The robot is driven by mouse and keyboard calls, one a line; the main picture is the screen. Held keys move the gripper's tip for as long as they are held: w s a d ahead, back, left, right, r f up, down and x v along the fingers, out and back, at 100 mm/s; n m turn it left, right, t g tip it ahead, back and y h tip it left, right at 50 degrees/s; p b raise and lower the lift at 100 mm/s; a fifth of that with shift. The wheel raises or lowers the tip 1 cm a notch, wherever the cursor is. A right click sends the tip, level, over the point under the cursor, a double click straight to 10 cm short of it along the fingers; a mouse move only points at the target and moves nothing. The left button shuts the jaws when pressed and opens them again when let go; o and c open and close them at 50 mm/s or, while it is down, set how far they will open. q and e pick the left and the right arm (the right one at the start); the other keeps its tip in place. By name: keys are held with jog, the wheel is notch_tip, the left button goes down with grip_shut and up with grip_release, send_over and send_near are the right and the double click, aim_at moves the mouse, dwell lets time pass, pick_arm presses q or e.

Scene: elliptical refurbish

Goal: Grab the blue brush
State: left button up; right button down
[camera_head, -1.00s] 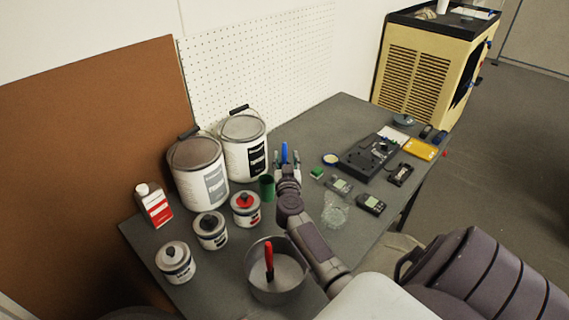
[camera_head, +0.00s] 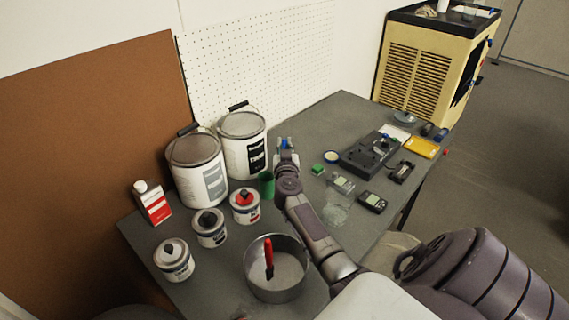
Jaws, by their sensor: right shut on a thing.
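The blue brush (camera_head: 284,142) shows only as a small blue bit between the fingers of my right gripper (camera_head: 286,146), near the back of the table. My right gripper is shut on it. The rest of the brush is hidden by the gripper and wrist, and I cannot tell whether it touches the table. My left gripper is not in view.
A green cup (camera_head: 266,184) stands just left of my right wrist, with large paint buckets (camera_head: 197,172) behind. A metal pot (camera_head: 277,287) holding a red-handled brush (camera_head: 268,255) stands in front. Small cans (camera_head: 173,260) stand left; electronics (camera_head: 370,154) lie right.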

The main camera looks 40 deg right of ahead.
jog(key=shift+r, duration=0.1)
notch_tip(320, 180, up, 10)
jog(key=p, duration=0.7)
jog(key=shift+r+p, duration=0.15)
jog(key=shift+p, duration=0.15)
notch_tip(320, 180, up, 3)
jog(key=p, duration=0.2)
jog(key=shift+p, duration=0.4)
